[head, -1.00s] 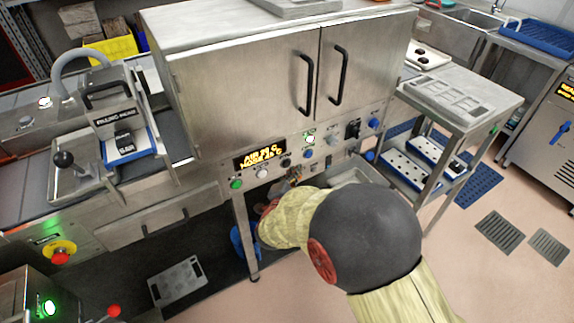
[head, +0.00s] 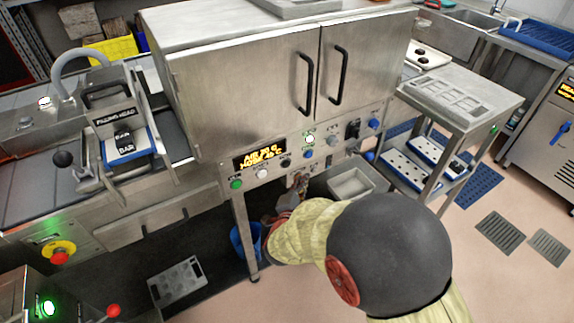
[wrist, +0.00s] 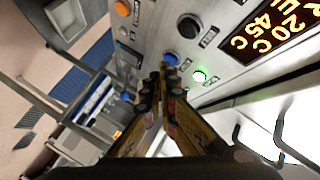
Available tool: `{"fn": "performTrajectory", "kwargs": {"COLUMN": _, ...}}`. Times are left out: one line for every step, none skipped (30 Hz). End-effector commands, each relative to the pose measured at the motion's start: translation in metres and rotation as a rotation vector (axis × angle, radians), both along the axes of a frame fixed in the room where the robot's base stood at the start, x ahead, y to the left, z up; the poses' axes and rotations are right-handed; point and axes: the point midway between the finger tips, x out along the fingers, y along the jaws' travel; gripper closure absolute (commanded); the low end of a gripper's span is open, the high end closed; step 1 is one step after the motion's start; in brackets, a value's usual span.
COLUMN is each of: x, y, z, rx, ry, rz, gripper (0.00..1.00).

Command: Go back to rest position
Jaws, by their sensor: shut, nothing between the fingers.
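My gripper (wrist: 160,92) is shut and empty in the wrist view, its two fingers meeting in front of a steel panel (wrist: 165,22) with buttons. In the head view my arm reaches in from the lower right and largely hides the gripper, which is below the panel's display (head: 259,157). A dark knob (wrist: 190,26) and a lit green-white button (wrist: 199,76) show near the fingertips in the wrist view. I cannot tell from the picture whether the fingertips touch the panel.
A steel cabinet (head: 235,85) with two closed doors stands above the panel. A filling head (head: 125,135) is at left, a steel trolley (head: 460,95) at right. A grey bin (head: 352,182) sits under the panel. Open floor (head: 500,285) lies at lower right.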

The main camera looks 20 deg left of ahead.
Motion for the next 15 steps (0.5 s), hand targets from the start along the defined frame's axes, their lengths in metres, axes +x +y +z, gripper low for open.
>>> {"fn": "performTrajectory", "kwargs": {"x": 0.000, "y": 0.000, "z": 0.000, "rx": 0.000, "ry": 0.000, "rz": 0.000, "gripper": 1.00}}
{"fn": "performTrajectory", "kwargs": {"x": 0.000, "y": 0.000, "z": 0.000, "rx": 0.000, "ry": 0.000, "rz": 0.000, "gripper": 1.00}}
{"fn": "performTrajectory", "kwargs": {"x": 0.000, "y": 0.000, "z": 0.000, "rx": 0.000, "ry": 0.000, "rz": 0.000, "gripper": 1.00}}
{"fn": "performTrajectory", "kwargs": {"x": 0.000, "y": 0.000, "z": 0.000, "rx": 0.000, "ry": 0.000, "rz": 0.000, "gripper": 1.00}}
{"fn": "performTrajectory", "kwargs": {"x": 0.000, "y": 0.000, "z": 0.000, "rx": 0.000, "ry": 0.000, "rz": 0.000, "gripper": 1.00}}
{"fn": "performTrajectory", "kwargs": {"x": 0.000, "y": 0.000, "z": 0.000, "rx": 0.000, "ry": 0.000, "rz": 0.000, "gripper": 1.00}}
{"fn": "performTrajectory", "kwargs": {"x": 0.000, "y": 0.000, "z": 0.000, "rx": 0.000, "ry": 0.000, "rz": 0.000, "gripper": 1.00}}
{"fn": "performTrajectory", "kwargs": {"x": 0.000, "y": 0.000, "z": 0.000, "rx": 0.000, "ry": 0.000, "rz": 0.000, "gripper": 1.00}}
{"fn": "performTrajectory", "kwargs": {"x": 0.000, "y": 0.000, "z": 0.000, "rx": 0.000, "ry": 0.000, "rz": 0.000, "gripper": 1.00}}
{"fn": "performTrajectory", "kwargs": {"x": 0.000, "y": 0.000, "z": 0.000, "rx": 0.000, "ry": 0.000, "rz": 0.000, "gripper": 1.00}}
{"fn": "performTrajectory", "kwargs": {"x": 0.000, "y": 0.000, "z": 0.000, "rx": -0.003, "ry": 0.000, "rz": 0.001, "gripper": 1.00}}
{"fn": "performTrajectory", "kwargs": {"x": 0.000, "y": 0.000, "z": 0.000, "rx": -0.013, "ry": 0.000, "rz": 0.003, "gripper": 1.00}}
{"fn": "performTrajectory", "kwargs": {"x": -0.001, "y": 0.001, "z": -0.004, "rx": -0.026, "ry": 0.011, "rz": 0.011, "gripper": 1.00}}
{"fn": "performTrajectory", "kwargs": {"x": -0.002, "y": 0.003, "z": -0.008, "rx": -0.037, "ry": 0.027, "rz": 0.020, "gripper": 1.00}}
{"fn": "performTrajectory", "kwargs": {"x": -0.005, "y": 0.007, "z": -0.016, "rx": -0.057, "ry": 0.057, "rz": 0.042, "gripper": 1.00}}
